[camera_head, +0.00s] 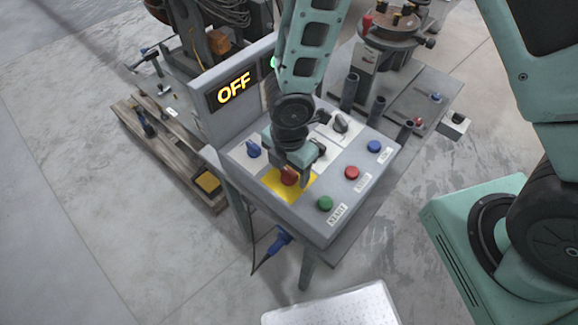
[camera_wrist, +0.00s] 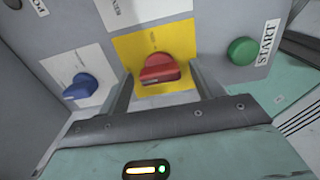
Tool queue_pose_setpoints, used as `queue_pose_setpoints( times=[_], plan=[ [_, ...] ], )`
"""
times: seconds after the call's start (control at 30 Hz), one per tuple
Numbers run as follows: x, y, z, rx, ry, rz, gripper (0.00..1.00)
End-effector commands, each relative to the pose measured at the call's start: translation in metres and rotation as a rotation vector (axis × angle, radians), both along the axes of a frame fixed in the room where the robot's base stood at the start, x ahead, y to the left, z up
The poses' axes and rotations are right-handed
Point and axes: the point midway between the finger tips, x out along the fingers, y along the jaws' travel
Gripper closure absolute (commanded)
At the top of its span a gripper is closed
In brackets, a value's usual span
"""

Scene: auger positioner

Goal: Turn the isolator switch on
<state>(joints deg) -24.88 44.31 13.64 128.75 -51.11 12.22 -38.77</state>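The isolator switch appears to be the red rotary knob (camera_head: 288,177) on a yellow plate (camera_head: 271,181) on the sloping control panel. In the wrist view the red knob (camera_wrist: 160,70) lies between my two fingers, its grip bar roughly crosswise in the picture. My gripper (camera_head: 296,176) is at the knob from above, partly covering it. In the wrist view my gripper (camera_wrist: 160,78) is open, with a gap visible between each finger and the knob. The display (camera_head: 234,89) behind the panel glows OFF.
A blue knob (camera_head: 253,150) and a black knob (camera_head: 340,123) sit close by on white plates. The green START button (camera_head: 325,203), a red button (camera_head: 352,172) and a blue button (camera_head: 374,146) line the panel's right side. A machine table (camera_head: 400,85) stands behind.

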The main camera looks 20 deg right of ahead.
Motion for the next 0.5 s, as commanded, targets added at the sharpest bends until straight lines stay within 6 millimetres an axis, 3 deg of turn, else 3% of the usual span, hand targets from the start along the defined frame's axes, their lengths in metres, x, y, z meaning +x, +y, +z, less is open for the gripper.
queue_pose_setpoints(
  times=[0.03,0.17,0.5],
  plan=[
    [0.0001,0.0001,0.0001,0.0,0.0,0.0,0.45],
    [0.0,0.0,0.0002,0.0,0.0,0.0,0.79],
    [0.0001,0.0001,-0.0002,0.001,-0.001,-0.032,0.79]
  ],
)
